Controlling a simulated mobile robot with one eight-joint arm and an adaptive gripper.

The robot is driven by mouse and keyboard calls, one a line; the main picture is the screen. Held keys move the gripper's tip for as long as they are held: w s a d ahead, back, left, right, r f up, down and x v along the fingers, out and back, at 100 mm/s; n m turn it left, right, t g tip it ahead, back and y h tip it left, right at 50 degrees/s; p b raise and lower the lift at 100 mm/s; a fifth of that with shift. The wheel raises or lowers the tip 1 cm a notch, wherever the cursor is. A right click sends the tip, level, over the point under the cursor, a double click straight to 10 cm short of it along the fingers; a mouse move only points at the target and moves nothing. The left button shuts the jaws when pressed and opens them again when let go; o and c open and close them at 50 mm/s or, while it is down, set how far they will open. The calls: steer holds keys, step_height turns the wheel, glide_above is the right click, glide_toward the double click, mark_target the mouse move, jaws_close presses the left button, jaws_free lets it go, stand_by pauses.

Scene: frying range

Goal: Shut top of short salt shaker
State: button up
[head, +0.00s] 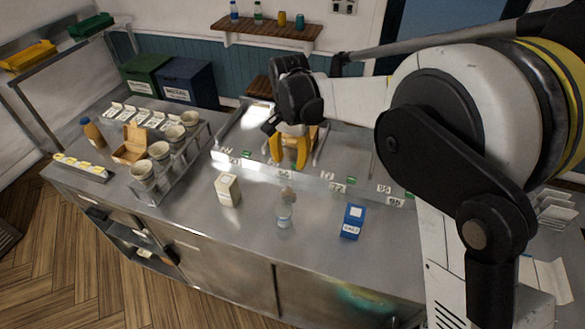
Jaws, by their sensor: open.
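A small clear shaker (285,214) stands upright on the steel counter in the middle of the head view. A round beige top (288,194) shows at its upper edge and looks raised, though its hinge is too small to make out. A blue box labelled salt (351,222) stands to its right. A taller cream container (228,190) stands to its left. My gripper (290,158) has yellow fingers pointing down. It is open, with nothing seen between the fingers, and appears above and behind the clear shaker, apart from it.
A raised ledge with number tags (336,188) runs behind the shaker, with fryer basins beyond. A rack of pale cups (143,170) and an open cardboard box (131,145) stand at left. The counter (255,228) around the shaker is mostly clear up to its front edge.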

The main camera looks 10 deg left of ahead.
mark_target(289, 194)
step_height(289, 194, down, 11)
steer(key=shift+r+b, duration=0.1)
steer(key=shift+b, duration=0.2)
jaws_close()
